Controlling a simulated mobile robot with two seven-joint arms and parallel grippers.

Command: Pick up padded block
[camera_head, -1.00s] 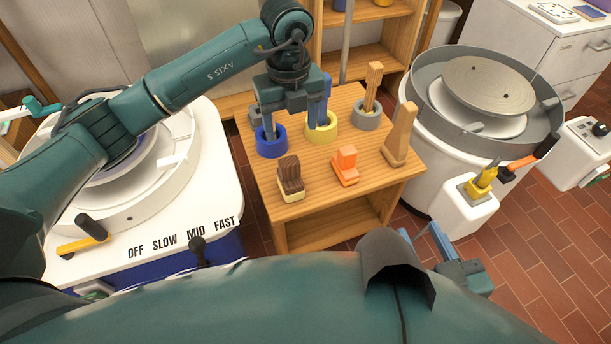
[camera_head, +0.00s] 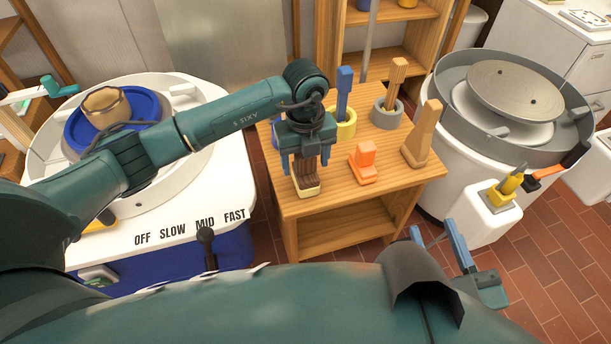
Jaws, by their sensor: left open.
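A dark brown ribbed block with a cream pad under it (camera_head: 308,184) stands on the small wooden table (camera_head: 345,205), near its front left. It looks like the padded block. My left gripper (camera_head: 306,166) points down over it, open, with one finger on each side of its upper part. I cannot tell whether the fingers touch it. My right gripper (camera_head: 439,240) is low at the front right, away from the table, with its two fingers apart and nothing between them.
An orange block (camera_head: 363,163) and a wooden wedge-shaped tool (camera_head: 423,134) stand to the right. Behind are a yellow ring (camera_head: 346,127) with a blue tool and a grey ring (camera_head: 387,114) with a wooden tool. Pottery wheels flank the table.

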